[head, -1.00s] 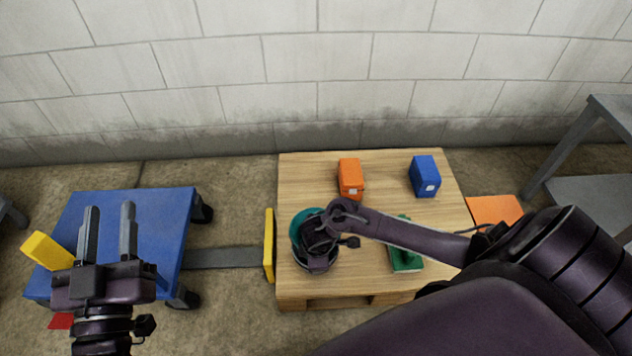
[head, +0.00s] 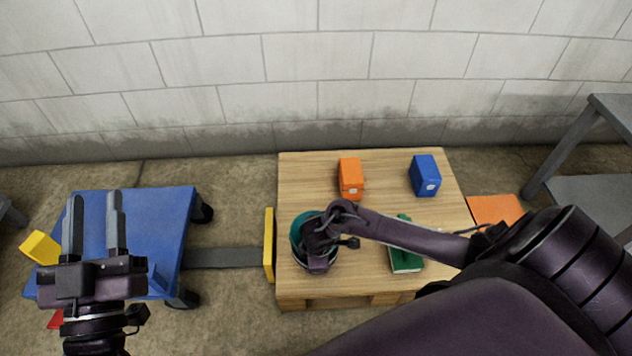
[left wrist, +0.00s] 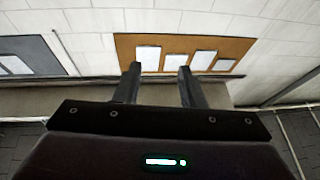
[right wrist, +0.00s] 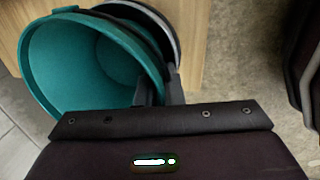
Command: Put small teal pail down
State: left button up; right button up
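The small teal pail (head: 301,222) shows in the head view at the left front of the wooden pallet table, mostly hidden under my right gripper (head: 318,245). In the right wrist view the teal pail (right wrist: 85,65) is large, its open mouth facing the camera. The fingers of my right gripper (right wrist: 158,80) are close together at the pail's rim and appear shut on its wall. Whether the pail's base touches the wood is hidden. My left gripper (head: 94,195) is open and empty, above the blue cart; its spread fingers (left wrist: 160,70) show in the left wrist view.
The pallet table (head: 385,165) holds an orange box (head: 350,178), a blue box (head: 424,176) and a green book-like item (head: 405,259). A dark round rim (right wrist: 165,25) shows behind the pail. A blue cart (head: 150,225) stands left; grey shelving (head: 590,150) stands right.

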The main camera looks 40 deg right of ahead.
jog(key=o, duration=0.3)
jog(key=shift+o, duration=0.2)
jog(key=shift+r, duration=0.1)
